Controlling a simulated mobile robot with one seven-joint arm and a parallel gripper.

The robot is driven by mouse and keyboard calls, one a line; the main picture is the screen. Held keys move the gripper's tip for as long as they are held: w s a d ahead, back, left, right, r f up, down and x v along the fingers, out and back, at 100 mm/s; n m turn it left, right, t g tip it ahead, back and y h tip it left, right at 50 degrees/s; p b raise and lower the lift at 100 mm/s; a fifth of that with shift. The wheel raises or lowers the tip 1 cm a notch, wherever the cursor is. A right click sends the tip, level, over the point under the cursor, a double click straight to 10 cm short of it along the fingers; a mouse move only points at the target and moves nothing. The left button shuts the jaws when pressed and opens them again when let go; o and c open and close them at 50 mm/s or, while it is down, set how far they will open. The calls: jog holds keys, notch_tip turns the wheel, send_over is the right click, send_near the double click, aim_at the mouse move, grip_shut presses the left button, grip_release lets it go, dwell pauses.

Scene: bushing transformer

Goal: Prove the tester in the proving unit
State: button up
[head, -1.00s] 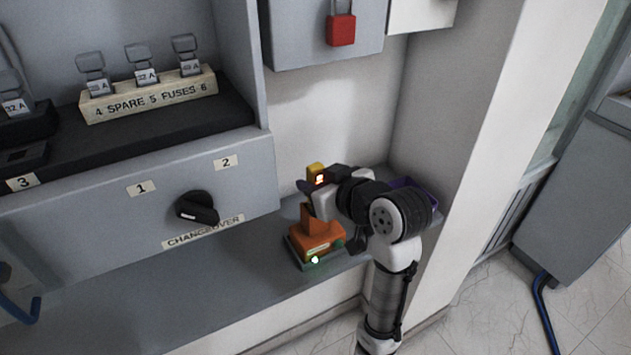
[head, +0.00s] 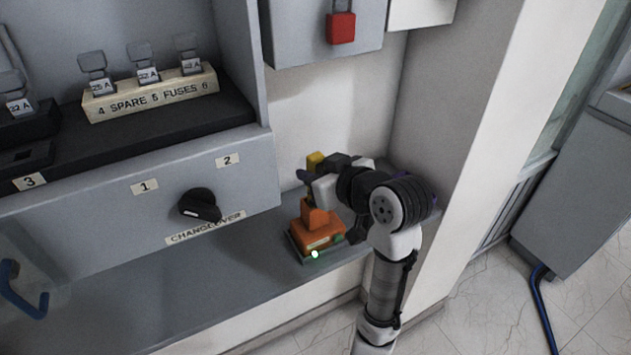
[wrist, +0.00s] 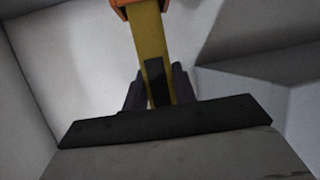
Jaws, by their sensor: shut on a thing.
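The yellow tester (head: 316,160) is upright in my gripper (head: 311,178), above the proving unit. In the wrist view the tester (wrist: 149,40) runs up between the two dark fingers of my gripper (wrist: 158,88), which are shut on it. The orange proving unit (head: 318,238) stands on the grey ledge, with a small bright green-white light at its front. The tester's lower end is just above or in the top of the unit; I cannot tell whether it touches. An orange part shows at the top of the wrist view.
The grey ledge (head: 190,300) is clear to the left of the unit. Above it is a panel with a black changeover knob (head: 199,206) and a spare fuse rack (head: 150,92). A red padlock (head: 341,27) hangs above. A wall (head: 450,120) closes the right side.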

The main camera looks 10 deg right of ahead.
aim_at(316, 155)
jog(key=shift+r+p, duration=2.75)
jog(key=shift+r, duration=1.05)
